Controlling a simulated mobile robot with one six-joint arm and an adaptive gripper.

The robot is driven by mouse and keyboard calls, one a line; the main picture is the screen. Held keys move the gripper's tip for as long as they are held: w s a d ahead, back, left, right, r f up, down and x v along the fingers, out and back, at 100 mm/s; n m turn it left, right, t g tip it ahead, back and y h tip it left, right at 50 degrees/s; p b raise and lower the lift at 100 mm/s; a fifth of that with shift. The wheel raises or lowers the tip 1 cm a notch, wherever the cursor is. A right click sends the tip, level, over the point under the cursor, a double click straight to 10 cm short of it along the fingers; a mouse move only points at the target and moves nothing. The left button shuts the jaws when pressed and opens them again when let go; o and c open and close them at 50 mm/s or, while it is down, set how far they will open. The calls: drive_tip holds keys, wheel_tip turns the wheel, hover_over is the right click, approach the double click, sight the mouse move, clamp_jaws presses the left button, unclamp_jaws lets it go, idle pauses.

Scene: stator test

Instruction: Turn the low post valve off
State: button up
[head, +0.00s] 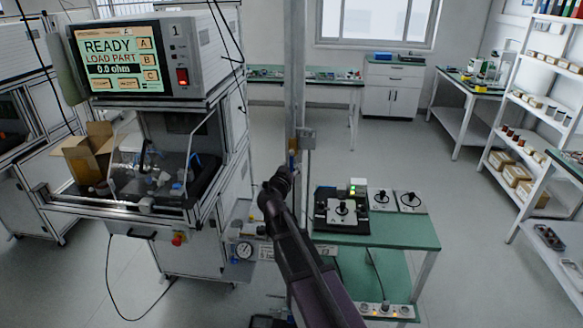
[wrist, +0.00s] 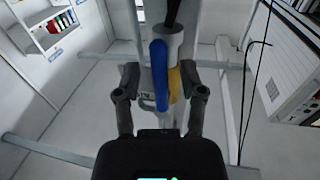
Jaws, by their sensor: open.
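A valve with a blue lever handle (wrist: 160,78) and a yellow body (wrist: 175,84) is mounted on the grey post. The lever lies along the pipe in the wrist view. In the head view the post (head: 295,75) stands mid-picture, and the blue handle (head: 292,163) is a small patch just above my gripper (head: 283,176). In the wrist view my gripper (wrist: 160,92) is open, one finger on each side of the lever. Whether a finger touches it I cannot tell. My arm hides the post's lower part in the head view.
A test machine with a lit screen (head: 120,58) stands left of the post. A green-topped cart (head: 400,232) with devices is close on the right. Open floor lies behind.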

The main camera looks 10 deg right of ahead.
drive_tip(key=shift+w+d, duration=0.1)
drive_tip(key=shift+w, duration=0.05)
clamp_jaws()
